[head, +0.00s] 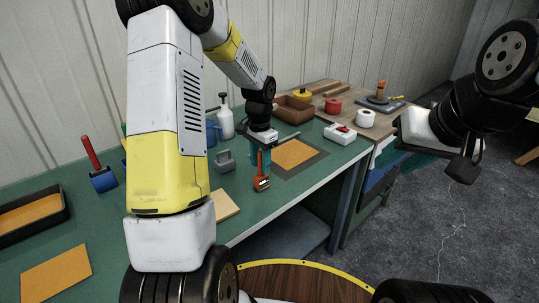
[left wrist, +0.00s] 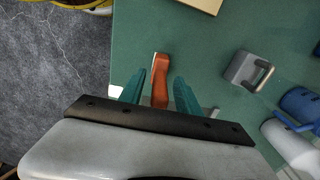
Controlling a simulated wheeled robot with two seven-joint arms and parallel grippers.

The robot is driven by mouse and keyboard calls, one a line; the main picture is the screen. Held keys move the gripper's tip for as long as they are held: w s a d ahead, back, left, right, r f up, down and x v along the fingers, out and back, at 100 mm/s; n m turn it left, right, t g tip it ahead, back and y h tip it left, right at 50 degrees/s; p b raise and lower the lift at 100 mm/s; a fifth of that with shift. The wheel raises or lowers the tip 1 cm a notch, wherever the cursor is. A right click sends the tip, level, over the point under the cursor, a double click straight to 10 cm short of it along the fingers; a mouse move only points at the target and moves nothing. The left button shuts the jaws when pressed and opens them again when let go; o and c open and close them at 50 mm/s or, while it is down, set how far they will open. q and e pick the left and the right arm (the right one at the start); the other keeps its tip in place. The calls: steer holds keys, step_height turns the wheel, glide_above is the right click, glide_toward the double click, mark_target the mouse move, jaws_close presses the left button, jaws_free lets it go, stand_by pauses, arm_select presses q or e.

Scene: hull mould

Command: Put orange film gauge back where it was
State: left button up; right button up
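The orange film gauge (head: 262,184) is on the green bench near its front edge, with a dark face at its near end. My left gripper (head: 260,160) points down over its far part. In the left wrist view the gauge (left wrist: 161,72) lies between the teal fingers of my left gripper (left wrist: 159,78), with a gap on each side. The fingers are open; whether the gauge stands or leans is unclear. My right gripper (head: 465,166) is at the right over the floor, away from the bench, and its fingers are mostly hidden.
An orange sheet on a dark mat (head: 314,162) lies just right of the gauge. A grey handled block (head: 225,161) stands left of it, and a pale block (head: 224,205) nearer. A white spray bottle (head: 226,122) and a blue mug are behind.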

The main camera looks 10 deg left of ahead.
arm_select(q)
step_height(320, 180, up, 12)
steer(key=shift+f, duration=0.25)
steer(key=s+d+r+n+t+h, duration=0.1)
steer(key=s+r+n+t, duration=0.2)
steer(key=s, duration=0.9)
steer(key=s+d+r+n+t+h, duration=0.1)
steer(key=s+r+n+t, duration=0.2)
steer(key=s+r, duration=0.4)
steer(key=s+n, duration=0.1)
steer(key=s, duration=0.4)
steer(key=shift+d, duration=0.15)
